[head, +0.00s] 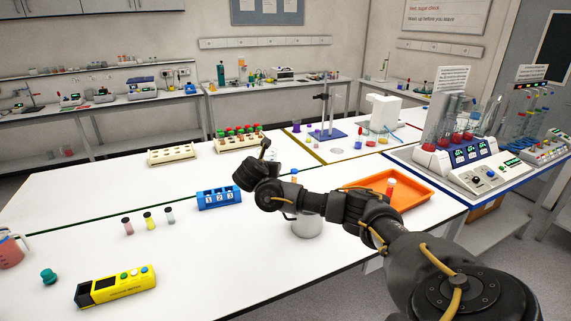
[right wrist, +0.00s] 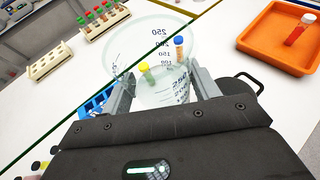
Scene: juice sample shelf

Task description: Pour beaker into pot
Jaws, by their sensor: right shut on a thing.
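My right gripper (right wrist: 158,88) is shut on a clear glass beaker (right wrist: 160,57) with graduation marks up to 250. The beaker is held between the two fingers above the white table; its contents cannot be made out. In the head view my right gripper (head: 250,178) is past the blue numbered rack, and the beaker cannot be made out there. A pale grey pot (head: 307,228) stands on the table under my right forearm, partly hidden by it. A dark loop, possibly its handle, shows beside my gripper in the right wrist view. My left gripper is not in view.
An orange tray (head: 405,190) with a red tube lies right of the pot. The blue rack (head: 219,196), several small vials, a yellow device (head: 115,287) and a red jug (head: 10,250) stand to the left. A blue-capped tube (right wrist: 179,46) stands near the beaker.

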